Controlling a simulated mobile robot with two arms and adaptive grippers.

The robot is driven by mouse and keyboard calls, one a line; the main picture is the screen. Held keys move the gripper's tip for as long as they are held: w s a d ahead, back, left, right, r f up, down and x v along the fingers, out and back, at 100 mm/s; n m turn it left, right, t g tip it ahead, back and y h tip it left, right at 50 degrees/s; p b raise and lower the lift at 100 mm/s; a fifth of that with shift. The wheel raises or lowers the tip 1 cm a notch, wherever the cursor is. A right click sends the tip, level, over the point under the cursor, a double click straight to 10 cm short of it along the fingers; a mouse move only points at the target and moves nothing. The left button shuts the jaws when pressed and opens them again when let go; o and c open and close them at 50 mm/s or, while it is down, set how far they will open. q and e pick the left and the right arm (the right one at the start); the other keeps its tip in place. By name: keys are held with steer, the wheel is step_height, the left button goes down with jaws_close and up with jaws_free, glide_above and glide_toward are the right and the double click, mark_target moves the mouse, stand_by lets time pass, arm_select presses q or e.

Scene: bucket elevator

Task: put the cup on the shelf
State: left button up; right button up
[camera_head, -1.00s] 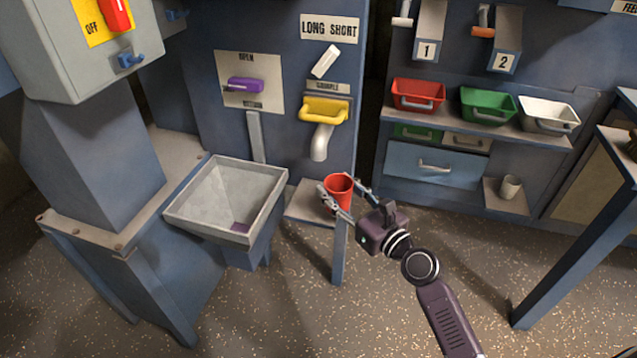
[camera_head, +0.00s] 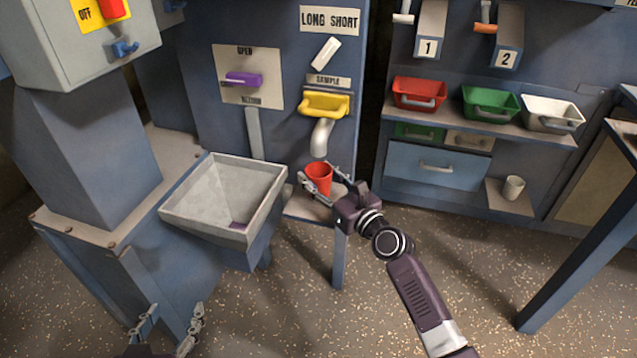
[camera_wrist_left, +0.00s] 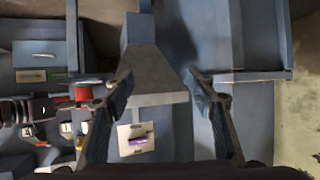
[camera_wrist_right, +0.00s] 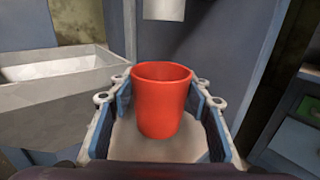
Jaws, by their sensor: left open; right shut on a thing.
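The red cup (camera_head: 318,178) is upright below the grey spout (camera_head: 321,138), over or on the small shelf (camera_head: 304,208); I cannot tell if it touches. My right gripper (camera_head: 319,176) is shut on the cup, its fingers on either side. The cup (camera_wrist_right: 162,100) also shows between the fingers in the right wrist view, with the pale shelf surface (camera_wrist_right: 135,142) under it and the spout above. My left gripper (camera_head: 176,312) is open and empty at the lower left; its spread fingers (camera_wrist_left: 160,88) also show in the left wrist view.
A grey hopper (camera_head: 185,207) stands just left of the shelf. Above the spout are a yellow sample handle (camera_head: 325,104) and a purple lever (camera_head: 243,79). Red, green and white bins (camera_head: 552,114) and a pale cup (camera_head: 513,187) stand at the right.

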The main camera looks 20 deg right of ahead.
arm_select(q)
steer(key=shift+w+d+r+t+h, duration=0.15)
steer(key=shift+w+r+t, duration=0.2)
steer(key=shift+r, duration=0.3)
steer(key=shift+w+d+r+t+h, duration=0.1)
steer(key=shift+w+d+r+t, duration=0.15)
steer(key=shift+r, duration=0.4)
steer(key=shift+w+d+r+t+h, duration=0.1)
steer(key=shift+w+r+t, duration=0.3)
steer(key=shift+r, duration=0.25)
arm_select(e)
steer(key=shift+f, duration=0.5)
arm_select(q)
steer(key=shift+r+b, duration=0.1)
steer(key=shift+b, duration=0.2)
arm_select(e)
steer(key=shift+f, duration=0.1)
steer(key=o, duration=1.1)
arm_select(q)
steer(key=shift+w+r, duration=0.1)
steer(key=shift+r, duration=0.15)
